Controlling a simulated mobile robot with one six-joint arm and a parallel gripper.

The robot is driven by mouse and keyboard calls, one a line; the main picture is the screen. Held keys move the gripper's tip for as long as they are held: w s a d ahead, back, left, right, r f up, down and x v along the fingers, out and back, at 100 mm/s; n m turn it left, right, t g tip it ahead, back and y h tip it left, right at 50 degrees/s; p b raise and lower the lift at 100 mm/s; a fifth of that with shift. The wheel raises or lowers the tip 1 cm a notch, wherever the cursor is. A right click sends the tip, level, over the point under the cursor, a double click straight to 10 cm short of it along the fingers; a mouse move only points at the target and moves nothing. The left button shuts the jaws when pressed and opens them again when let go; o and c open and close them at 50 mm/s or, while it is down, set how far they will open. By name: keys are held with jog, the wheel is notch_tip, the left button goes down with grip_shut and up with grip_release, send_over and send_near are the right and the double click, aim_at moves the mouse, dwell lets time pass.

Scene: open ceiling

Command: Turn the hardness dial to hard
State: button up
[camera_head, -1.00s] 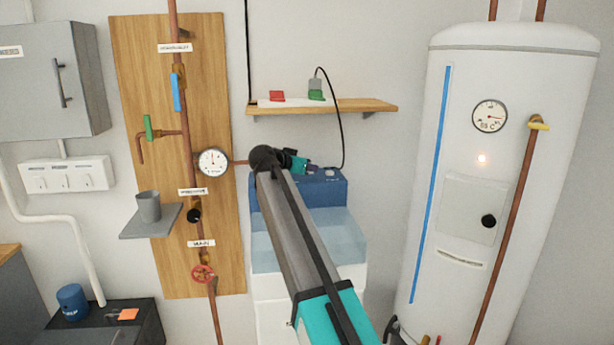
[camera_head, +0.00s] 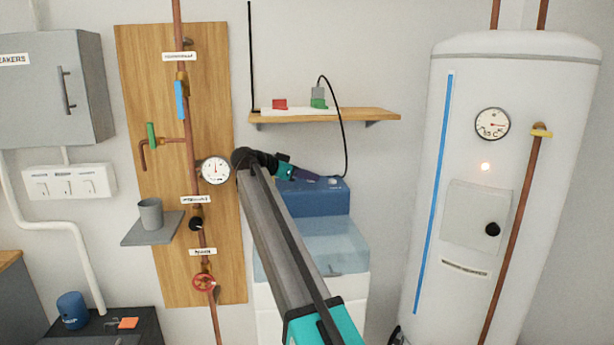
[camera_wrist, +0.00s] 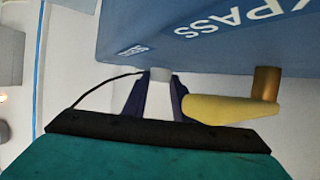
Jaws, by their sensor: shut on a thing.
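The water softener has a blue head (camera_head: 322,201) with a clear pale-blue section below it. In the head view my gripper (camera_head: 327,180) reaches across to the top of this head from the left. In the wrist view the blue housing (camera_wrist: 215,35) carries the upside-down white letters of "BYPASS" and a small label too small to read. The two purple-blue fingers of my gripper (camera_wrist: 160,80) are shut on a small light-grey knob (camera_wrist: 160,73), which looks like the hardness dial. Its pointer and setting are hidden.
A yellow lever (camera_wrist: 232,108) on a brass stem stands close to the right finger. A shelf (camera_head: 375,114) with a plugged-in black cable (camera_head: 345,130) is above the softener. A pipe board (camera_head: 150,270) is left, a white boiler (camera_head: 425,215) right.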

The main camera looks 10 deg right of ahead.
jog(key=shift+f, duration=0.1)
jog(key=o, duration=1)
jog(key=shift+o, duration=0.2)
jog(key=shift+a, duration=0.1)
jog(key=shift+v, duration=3.65)
jog(key=shift+s, duration=0.1)
jog(key=shift+c, duration=1.4)
